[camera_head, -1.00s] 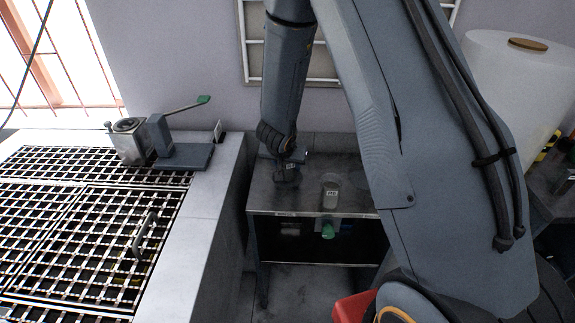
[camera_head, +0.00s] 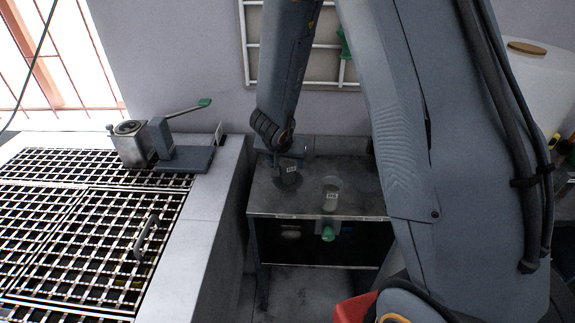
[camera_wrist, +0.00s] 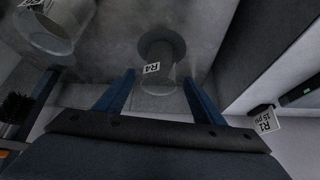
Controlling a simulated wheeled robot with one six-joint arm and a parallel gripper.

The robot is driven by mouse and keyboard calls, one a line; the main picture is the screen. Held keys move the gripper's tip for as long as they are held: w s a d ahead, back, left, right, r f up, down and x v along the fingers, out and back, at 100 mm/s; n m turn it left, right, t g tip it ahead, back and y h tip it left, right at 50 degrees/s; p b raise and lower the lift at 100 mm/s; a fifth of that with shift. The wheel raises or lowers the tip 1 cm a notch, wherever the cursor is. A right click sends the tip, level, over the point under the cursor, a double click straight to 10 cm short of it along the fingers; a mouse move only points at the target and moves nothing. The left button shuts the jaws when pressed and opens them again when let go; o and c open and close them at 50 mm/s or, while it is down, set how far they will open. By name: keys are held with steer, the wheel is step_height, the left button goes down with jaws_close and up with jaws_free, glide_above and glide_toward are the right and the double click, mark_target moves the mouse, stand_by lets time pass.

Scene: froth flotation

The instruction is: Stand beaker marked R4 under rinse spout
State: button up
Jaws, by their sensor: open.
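A clear beaker marked R4 (camera_wrist: 151,68) stands upright on a grey bench top, seen from above in the wrist view. In the head view a labelled beaker (camera_head: 290,176) stands at the bench's left, just below my gripper (camera_head: 278,160). My gripper's two blue fingers (camera_wrist: 159,77) are open on either side of the R4 beaker's near part, with gaps between. A second clear beaker (camera_wrist: 55,28) is at top left in the wrist view; in the head view it stands right of the first (camera_head: 331,193). I cannot make out the rinse spout for sure.
A tag marked R1 (camera_wrist: 265,121) is at right in the wrist view.

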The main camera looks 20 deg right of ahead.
steer(key=s+a+r+n+g+y+p, duration=0.1)
steer(key=s+a+r+n+y, duration=0.3)
steer(key=s+r, duration=0.6)
steer(key=s+d+g, duration=0.1)
steer(key=s+d, duration=0.1)
steer(key=s, duration=0.4)
steer(key=s+d+r+n+g+h, duration=0.1)
steer(key=s+d+g, duration=0.1)
steer(key=s, duration=0.4)
steer(key=shift+d+n, duration=0.3)
steer(key=shift+d, duration=0.45)
step_height(320, 180, down, 3)
steer(key=shift+r+g+b, duration=0.15)
steer(key=shift+g+b, duration=0.15)
steer(key=shift+b, duration=0.95)
